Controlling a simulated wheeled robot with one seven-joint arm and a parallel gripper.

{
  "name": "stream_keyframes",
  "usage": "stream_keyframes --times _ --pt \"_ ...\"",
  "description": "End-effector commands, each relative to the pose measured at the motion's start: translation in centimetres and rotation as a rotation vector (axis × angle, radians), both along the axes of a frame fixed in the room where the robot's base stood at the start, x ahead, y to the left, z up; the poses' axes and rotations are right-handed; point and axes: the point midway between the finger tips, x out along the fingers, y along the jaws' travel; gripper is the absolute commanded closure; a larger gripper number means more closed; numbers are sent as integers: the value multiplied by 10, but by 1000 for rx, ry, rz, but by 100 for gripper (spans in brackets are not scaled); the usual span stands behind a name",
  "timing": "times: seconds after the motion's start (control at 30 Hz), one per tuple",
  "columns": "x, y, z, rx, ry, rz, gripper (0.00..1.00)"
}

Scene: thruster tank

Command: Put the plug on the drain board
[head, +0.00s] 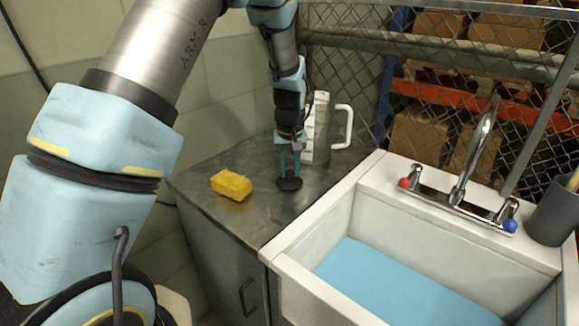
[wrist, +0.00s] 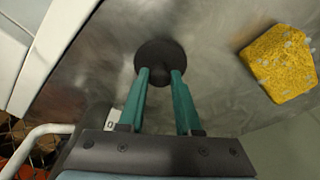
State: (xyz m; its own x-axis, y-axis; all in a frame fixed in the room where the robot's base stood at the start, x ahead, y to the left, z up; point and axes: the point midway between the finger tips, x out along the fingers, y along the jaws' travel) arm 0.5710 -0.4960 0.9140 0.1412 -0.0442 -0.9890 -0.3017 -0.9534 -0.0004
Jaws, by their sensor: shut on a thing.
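The plug (head: 289,184) is a dark round disc, at the metal drain board (head: 240,220) left of the sink. It also shows in the wrist view (wrist: 160,58), between and just beyond the fingertips. My gripper (head: 289,172) points down over the board with its teal fingers shut on the plug's upper part. In the wrist view the fingertips (wrist: 160,75) close around it. The plug looks to be on or very close to the board; I cannot tell whether it touches.
A yellow sponge (head: 231,185) lies on the board to the left of the plug. A white-handled jug (head: 322,130) stands behind my gripper. The sink (head: 310,237), holding blue water, is at right, with a faucet (head: 475,155) and a dark cup (head: 553,212) behind.

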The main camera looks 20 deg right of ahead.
Motion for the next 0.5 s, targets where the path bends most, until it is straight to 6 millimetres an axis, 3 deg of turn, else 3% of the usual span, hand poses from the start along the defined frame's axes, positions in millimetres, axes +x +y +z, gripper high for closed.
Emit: stream_keyframes --times 0.37,0.4,0.5 --pt "0 0 -6 -1 -1 -1 100" --pt "0 0 -6 -1 -2 -1 65" --pt "0 0 -5 -1 -1 -1 54"
